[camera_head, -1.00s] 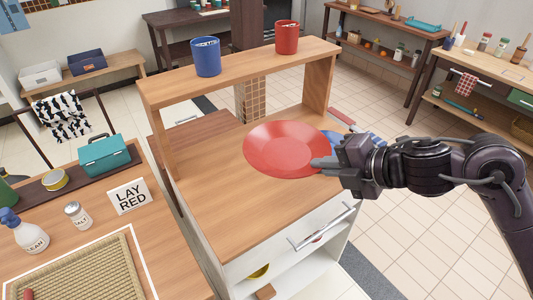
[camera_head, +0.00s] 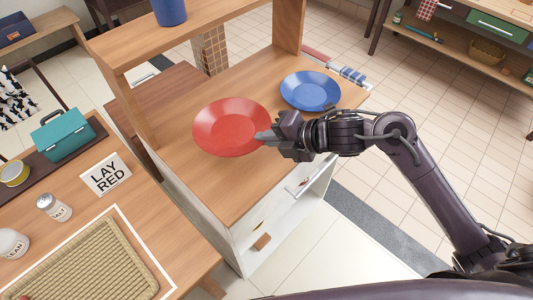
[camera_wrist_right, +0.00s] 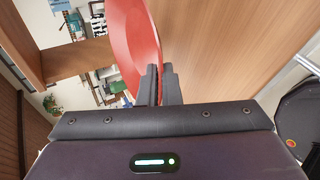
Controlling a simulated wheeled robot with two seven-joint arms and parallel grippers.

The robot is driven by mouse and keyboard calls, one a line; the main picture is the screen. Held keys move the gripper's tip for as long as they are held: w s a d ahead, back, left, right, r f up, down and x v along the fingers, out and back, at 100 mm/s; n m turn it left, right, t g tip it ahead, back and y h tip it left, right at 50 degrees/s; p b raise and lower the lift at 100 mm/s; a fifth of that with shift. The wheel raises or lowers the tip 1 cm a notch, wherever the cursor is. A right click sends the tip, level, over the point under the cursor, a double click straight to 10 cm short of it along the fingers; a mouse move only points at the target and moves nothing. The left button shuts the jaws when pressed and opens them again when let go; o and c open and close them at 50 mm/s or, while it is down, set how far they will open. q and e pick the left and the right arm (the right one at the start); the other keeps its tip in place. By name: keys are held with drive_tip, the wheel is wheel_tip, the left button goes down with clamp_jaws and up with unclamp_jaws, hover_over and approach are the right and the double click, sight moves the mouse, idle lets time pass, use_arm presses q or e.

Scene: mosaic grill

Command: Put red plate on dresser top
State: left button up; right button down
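The red plate (camera_head: 231,127) is over the wooden dresser top (camera_head: 215,190), left of the blue plate (camera_head: 310,91). My right gripper (camera_head: 266,137) is shut on the red plate's right rim. The right wrist view shows the red plate (camera_wrist_right: 131,40) between the two dark fingers (camera_wrist_right: 157,84). I cannot tell whether the plate touches the dresser top or hangs just above it. My left gripper is not in view.
A raised shelf (camera_head: 130,45) with a blue cup (camera_head: 170,10) stands behind the plate. A table at left holds a "LAY RED" sign (camera_head: 106,173), a woven mat (camera_head: 85,265), a salt shaker (camera_head: 54,207) and a teal box (camera_head: 63,135). The dresser's front surface is clear.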

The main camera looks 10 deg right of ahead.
sight(267, 164)
drive_tip(key=shift+f, duration=1.5)
wheel_tip(267, 164, down, 4)
drive_tip(key=shift+f, duration=0.1)
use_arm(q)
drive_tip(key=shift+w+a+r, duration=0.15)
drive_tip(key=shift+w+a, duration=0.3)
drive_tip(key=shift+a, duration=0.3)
use_arm(e)
drive_tip(key=shift+f, duration=0.1)
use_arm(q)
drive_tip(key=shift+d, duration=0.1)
use_arm(e)
drive_tip(key=c, duration=1.9)
unclamp_jaws()
